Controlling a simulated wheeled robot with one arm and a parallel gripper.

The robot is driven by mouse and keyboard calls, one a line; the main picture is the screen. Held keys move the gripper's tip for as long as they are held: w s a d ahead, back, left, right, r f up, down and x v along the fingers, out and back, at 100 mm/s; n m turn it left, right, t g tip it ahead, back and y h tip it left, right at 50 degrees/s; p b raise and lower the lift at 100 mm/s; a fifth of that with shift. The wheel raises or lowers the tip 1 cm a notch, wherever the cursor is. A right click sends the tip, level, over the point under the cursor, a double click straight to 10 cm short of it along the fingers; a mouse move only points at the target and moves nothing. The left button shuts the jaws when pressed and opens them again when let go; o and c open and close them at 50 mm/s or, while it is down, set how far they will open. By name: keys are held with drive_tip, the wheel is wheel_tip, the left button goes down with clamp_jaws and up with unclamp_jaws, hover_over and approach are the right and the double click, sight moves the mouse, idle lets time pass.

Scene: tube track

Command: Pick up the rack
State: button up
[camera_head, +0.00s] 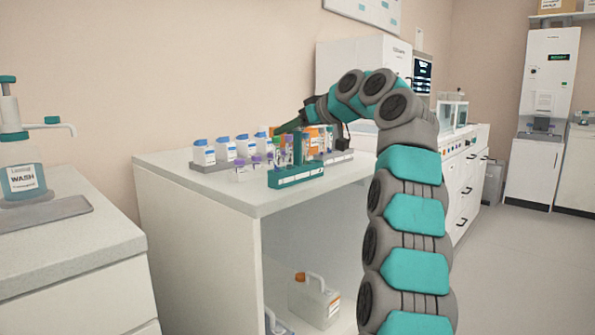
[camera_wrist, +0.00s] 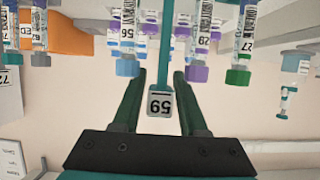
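The teal rack (camera_head: 297,175) stands near the front edge of the white bench, with a white label strip on its front. A teal upright (camera_head: 299,147) rises from it among capped tubes. The two dark green fingers of my gripper (camera_wrist: 161,78) are apart, one on each side of the upright, with visible gaps. In the head view my gripper (camera_head: 283,129) is above the rack, pointing left; its fingertips are small there.
White bottles with blue caps (camera_head: 204,153) stand in a grey tray behind and left. Clear purple-capped containers (camera_head: 243,172) stand close left of the rack. An orange item (camera_head: 318,138) is close behind. The bench's left front corner (camera_head: 255,208) is bare.

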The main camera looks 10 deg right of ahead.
clamp_jaws()
idle(1.0)
